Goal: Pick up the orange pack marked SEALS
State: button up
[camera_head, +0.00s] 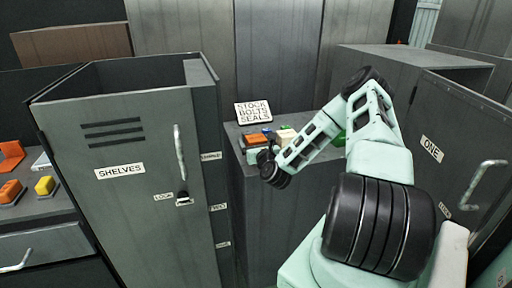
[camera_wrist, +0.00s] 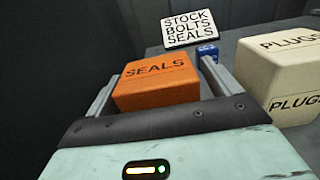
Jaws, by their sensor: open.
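The orange pack marked SEALS (camera_wrist: 157,84) sits on the grey cabinet top between the two fingers of my open gripper (camera_wrist: 157,88) in the wrist view. A finger shows on each side of the pack; I cannot tell whether they touch it. In the head view the orange pack (camera_head: 256,139) is small, on the cabinet top just left of my arm's end.
A cream pack marked PLUGS (camera_wrist: 285,75) stands close right of my gripper. A small blue pack (camera_wrist: 208,52) and a sign reading STOCK BOLTS SEALS (camera_wrist: 190,28) are behind. A tall cabinet marked SHELVES (camera_head: 130,165) stands left, and a locker marked ONE (camera_head: 432,150) right.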

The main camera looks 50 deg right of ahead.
jog(key=shift+w+d, duration=0.35)
jog(key=shift+w, duration=0.25)
jog(key=c, duration=1.2)
